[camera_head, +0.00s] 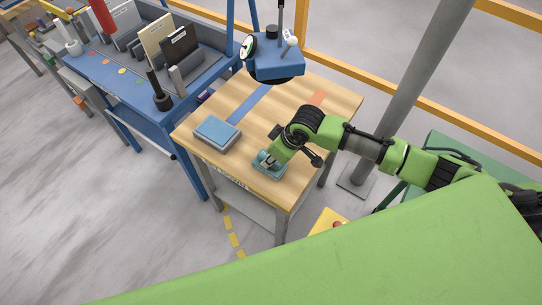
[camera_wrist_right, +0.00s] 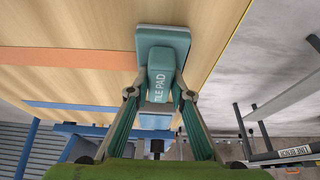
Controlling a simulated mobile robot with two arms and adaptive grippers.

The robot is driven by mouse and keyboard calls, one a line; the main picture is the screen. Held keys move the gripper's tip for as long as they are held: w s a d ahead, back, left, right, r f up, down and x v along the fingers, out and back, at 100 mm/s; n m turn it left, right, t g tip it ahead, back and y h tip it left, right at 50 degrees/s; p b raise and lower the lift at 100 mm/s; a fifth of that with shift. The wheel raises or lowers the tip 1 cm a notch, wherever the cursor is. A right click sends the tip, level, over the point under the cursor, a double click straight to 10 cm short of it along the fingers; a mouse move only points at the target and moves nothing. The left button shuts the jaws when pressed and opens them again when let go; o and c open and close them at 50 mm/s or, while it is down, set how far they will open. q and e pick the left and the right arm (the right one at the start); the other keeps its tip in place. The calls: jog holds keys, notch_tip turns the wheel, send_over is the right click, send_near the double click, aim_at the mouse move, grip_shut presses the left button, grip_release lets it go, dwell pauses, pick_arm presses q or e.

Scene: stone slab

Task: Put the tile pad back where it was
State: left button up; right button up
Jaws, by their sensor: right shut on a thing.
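The tile pad (camera_head: 267,172) is a teal block with a raised grip, at the front part of the wooden table in the head view. In the right wrist view the tile pad (camera_wrist_right: 163,40) shows its wide plate and the lettered grip. My right gripper (camera_head: 270,160) points down onto it; in the wrist view its two fingers (camera_wrist_right: 158,98) are shut on the sides of the grip. I cannot tell whether the plate touches the tabletop. My left gripper is not in view.
The wooden table (camera_head: 310,109) has a blue strip (camera_head: 250,104) and an orange strip (camera_head: 318,98). A blue-topped block (camera_head: 217,133) lies left of the pad. A blue device (camera_head: 275,66) is at the back edge. A blue workbench (camera_head: 118,65) adjoins on the left.

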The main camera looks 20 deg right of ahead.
jog(key=o, duration=1)
jog(key=v, duration=1.2)
jog(key=shift+r+b, duration=0.15)
jog(key=shift+b, duration=0.2)
